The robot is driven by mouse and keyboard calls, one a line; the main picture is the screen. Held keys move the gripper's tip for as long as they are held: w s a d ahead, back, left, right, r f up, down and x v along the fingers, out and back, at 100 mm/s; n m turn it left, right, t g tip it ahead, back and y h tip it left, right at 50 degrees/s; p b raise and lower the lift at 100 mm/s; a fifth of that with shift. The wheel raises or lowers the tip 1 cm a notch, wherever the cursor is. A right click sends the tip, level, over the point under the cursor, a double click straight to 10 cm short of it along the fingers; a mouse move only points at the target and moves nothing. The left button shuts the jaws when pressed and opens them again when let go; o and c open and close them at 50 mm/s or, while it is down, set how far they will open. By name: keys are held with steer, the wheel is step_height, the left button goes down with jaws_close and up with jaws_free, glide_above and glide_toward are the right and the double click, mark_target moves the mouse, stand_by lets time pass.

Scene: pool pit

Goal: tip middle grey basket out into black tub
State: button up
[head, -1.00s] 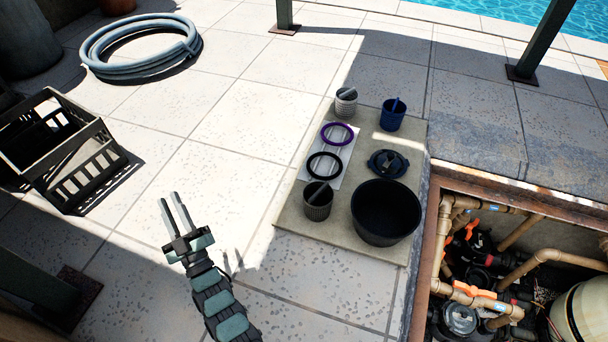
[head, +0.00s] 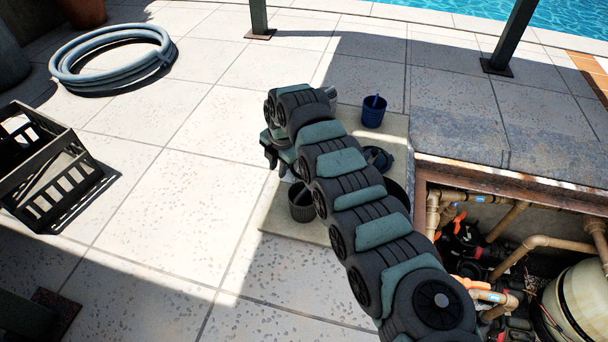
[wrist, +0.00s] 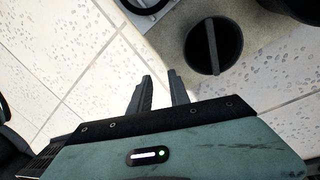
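The grey basket (head: 301,204), ribbed with a bar handle across its mouth, stands upright on the pale slab. In the wrist view the basket (wrist: 202,52) is seen from above, beyond my fingertips. The black tub (head: 397,190) is mostly hidden behind my arm, to the right of the basket; a dark edge of the tub (wrist: 293,8) shows at the wrist view's upper right. My gripper (wrist: 161,82) is open and empty, its two fingers apart and short of the basket.
A blue basket (head: 373,112) and a partly hidden light basket (head: 331,93) stand at the slab's back. A black lidlike part (head: 379,158) lies nearer. A black ring (wrist: 146,6) shows in the wrist view. The open equipment pit (head: 480,230) lies right, a crate (head: 45,160) left.

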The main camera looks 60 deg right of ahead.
steer(key=r+n+g+y, duration=0.1)
steer(key=r+g, duration=0.1)
glide_above(304, 190)
steer(key=shift+w+f, duration=0.1)
steer(key=shift+f, duration=0.1)
steer(key=shift+s+f, duration=0.1)
steer(key=shift+s, duration=0.1)
steer(key=shift+w+f+b, duration=0.1)
steer(key=shift+f+b, duration=1.65)
steer(key=shift+f, duration=2.65)
jaws_close()
steer(key=shift+r+p, duration=1.4)
steer(key=shift+r, duration=0.65)
